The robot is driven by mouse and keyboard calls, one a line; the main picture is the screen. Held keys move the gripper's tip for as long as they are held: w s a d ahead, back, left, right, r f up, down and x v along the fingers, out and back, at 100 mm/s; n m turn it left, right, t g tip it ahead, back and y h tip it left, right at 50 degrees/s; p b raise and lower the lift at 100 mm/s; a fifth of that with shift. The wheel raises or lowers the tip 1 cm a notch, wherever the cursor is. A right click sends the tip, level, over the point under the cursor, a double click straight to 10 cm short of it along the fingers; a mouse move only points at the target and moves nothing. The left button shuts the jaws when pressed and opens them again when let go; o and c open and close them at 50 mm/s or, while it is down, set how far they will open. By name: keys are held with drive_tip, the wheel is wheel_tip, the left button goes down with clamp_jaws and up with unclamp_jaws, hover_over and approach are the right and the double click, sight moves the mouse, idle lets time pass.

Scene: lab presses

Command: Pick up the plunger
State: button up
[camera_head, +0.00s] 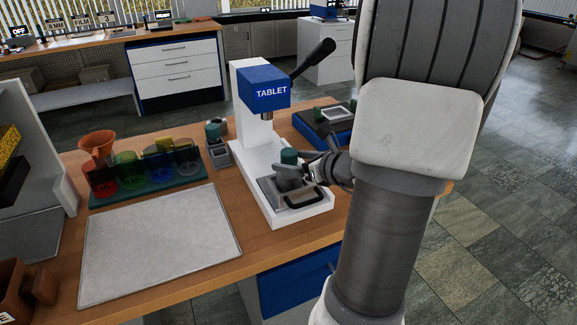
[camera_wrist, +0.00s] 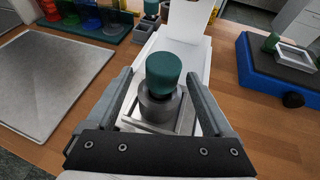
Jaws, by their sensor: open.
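The plunger, with a green knob (camera_wrist: 165,70) over a dark grey cylindrical body (camera_wrist: 158,106), stands upright on the metal plate of the tablet press (camera_head: 246,145). Its green knob also shows in the head view (camera_head: 289,156). My gripper (camera_wrist: 160,76) is open, with one finger on each side of the plunger. Gaps show between the fingers and the knob; I cannot tell whether either touches the body. In the head view my gripper (camera_head: 307,174) is at the press's base, partly covering the plunger's body.
A grey mat (camera_head: 160,245) lies on the wooden table at left. A rack of coloured cups (camera_head: 150,187) stands behind it. A small block with a green-topped piece (camera_head: 215,150) is left of the press. A blue device (camera_head: 325,130) stands right. The press handle (camera_head: 315,58) juts up right.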

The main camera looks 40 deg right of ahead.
sight(282, 158)
drive_tip(key=b+x, duration=0.1)
drive_tip(key=x, duration=0.4)
drive_tip(key=shift+w+d, duration=0.1)
drive_tip(key=shift+w, duration=0.1)
drive_tip(key=shift+r, duration=0.1)
clamp_jaws()
